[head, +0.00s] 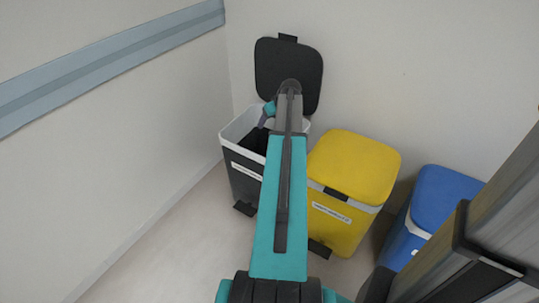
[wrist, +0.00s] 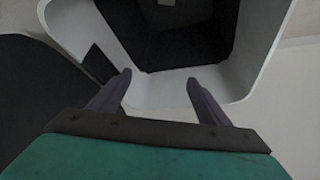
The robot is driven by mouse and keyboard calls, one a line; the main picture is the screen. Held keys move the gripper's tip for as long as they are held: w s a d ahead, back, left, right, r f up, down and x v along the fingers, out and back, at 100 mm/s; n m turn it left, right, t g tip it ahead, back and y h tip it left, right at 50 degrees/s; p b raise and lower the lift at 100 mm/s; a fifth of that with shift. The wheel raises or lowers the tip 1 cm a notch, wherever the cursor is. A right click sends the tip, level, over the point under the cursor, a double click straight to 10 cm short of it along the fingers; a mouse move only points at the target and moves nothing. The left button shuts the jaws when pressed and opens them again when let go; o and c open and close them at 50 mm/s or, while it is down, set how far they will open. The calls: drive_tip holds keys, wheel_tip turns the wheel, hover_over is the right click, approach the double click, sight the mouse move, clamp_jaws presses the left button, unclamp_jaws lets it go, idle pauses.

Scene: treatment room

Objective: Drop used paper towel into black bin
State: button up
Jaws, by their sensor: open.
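The black bin (head: 245,178) stands in the corner at the left of the row. Its black lid (head: 265,68) is up against the wall and its white rim (head: 238,128) is bare. My arm reaches over it in the head view and hides part of the opening. In the wrist view my gripper (wrist: 158,88) is open with nothing between its fingers, at the bin's white rim (wrist: 75,25). The dark inside of the bin (wrist: 175,40) shows beyond the fingertips. I see no paper towel in either view.
A yellow bin (head: 352,170) with its lid shut stands right of the black bin, close to it. A blue bin (head: 440,205) with its lid shut stands further right. Walls close in behind and to the left. The floor (head: 165,245) at the left front is clear.

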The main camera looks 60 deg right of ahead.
drive_tip(key=p+v, duration=0.2)
drive_tip(key=v, duration=0.9)
drive_tip(key=shift+s+r, duration=0.15)
drive_tip(key=shift+r, duration=0.15)
idle(0.4)
